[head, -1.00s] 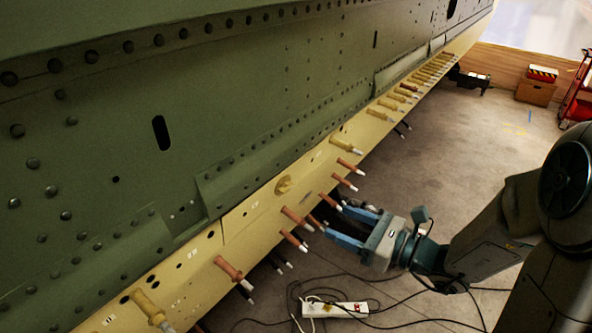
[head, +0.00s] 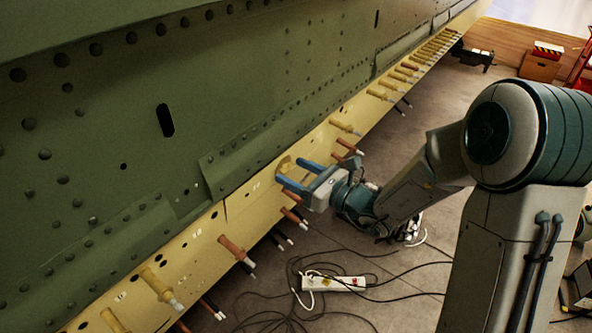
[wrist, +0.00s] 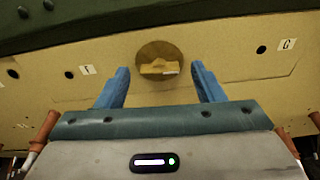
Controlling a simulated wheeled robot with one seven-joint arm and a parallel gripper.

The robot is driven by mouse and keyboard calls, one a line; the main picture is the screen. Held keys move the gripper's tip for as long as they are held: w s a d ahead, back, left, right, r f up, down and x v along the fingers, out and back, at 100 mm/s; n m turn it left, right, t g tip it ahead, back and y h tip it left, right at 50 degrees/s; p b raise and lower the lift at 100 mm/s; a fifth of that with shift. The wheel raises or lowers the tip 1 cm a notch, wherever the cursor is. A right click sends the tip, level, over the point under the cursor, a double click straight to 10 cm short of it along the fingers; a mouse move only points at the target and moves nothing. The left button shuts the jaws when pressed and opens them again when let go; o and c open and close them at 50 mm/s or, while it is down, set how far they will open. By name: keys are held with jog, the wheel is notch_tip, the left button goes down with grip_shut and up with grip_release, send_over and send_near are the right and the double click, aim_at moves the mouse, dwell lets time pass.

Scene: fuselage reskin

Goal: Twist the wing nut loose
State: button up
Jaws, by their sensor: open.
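The wing nut (wrist: 158,67) is a yellow tab on a round brown base on the yellow panel strip (wrist: 230,62). In the wrist view it sits between and beyond the blue fingers of my gripper (wrist: 160,88). The fingers are apart and empty, and the nut does not look touched. In the head view my gripper (head: 295,173) points at the panel, its fingers close to the nut's brown base (head: 285,164). The fingers partly hide the nut there.
Brown and yellow pegs, such as a brown one (head: 236,250) and a yellow one (head: 345,126), stick out along the strip on both sides. Green riveted skin (head: 90,150) lies above. A white power strip (head: 333,283) and loose cables lie on the floor below.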

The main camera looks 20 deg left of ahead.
jog(key=shift+w+a, duration=0.1)
jog(key=shift+a, duration=0.1)
jog(key=c, duration=1)
jog(key=shift+f+b, duration=0.1)
jog(key=shift+b, duration=0.75)
jog(key=shift+n, duration=0.3)
